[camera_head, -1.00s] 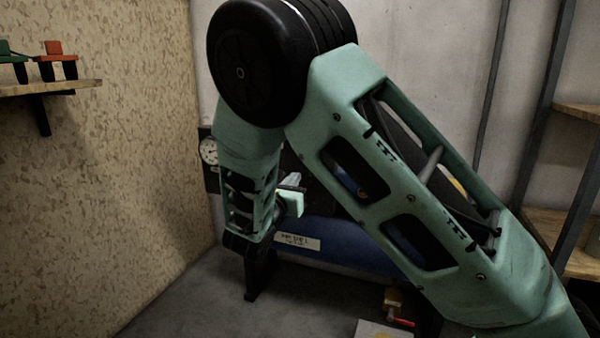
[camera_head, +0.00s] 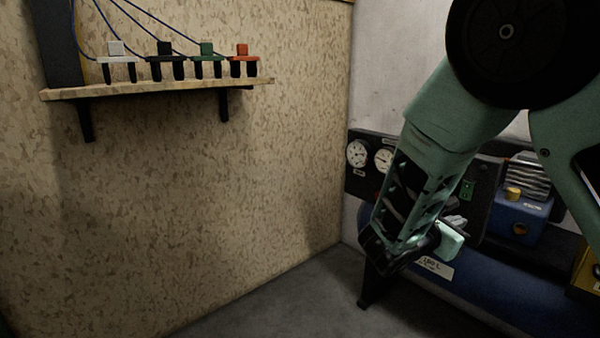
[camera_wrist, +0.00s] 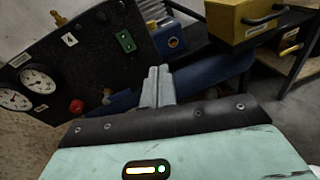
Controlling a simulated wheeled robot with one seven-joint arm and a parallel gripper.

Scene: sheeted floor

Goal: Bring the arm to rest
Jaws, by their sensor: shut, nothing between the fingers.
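My arm shows at the right of the head view, its forearm hanging down and partly hiding the blue tank and gauge panel. My gripper (camera_head: 456,222) shows as a small mint hand with pale grey fingers, pointing away from the camera. In the wrist view the grey fingers (camera_wrist: 157,86) are together, with nothing between them. They point toward the machinery, and I cannot tell the distance to it.
A wooden shelf (camera_head: 160,88) on the left wall carries several coloured clip-like items with blue cables. A black gauge panel (camera_wrist: 70,62) and a blue tank (camera_head: 490,295) stand behind my arm. A yellow box (camera_wrist: 250,20) is at the right. The floor at centre is clear.

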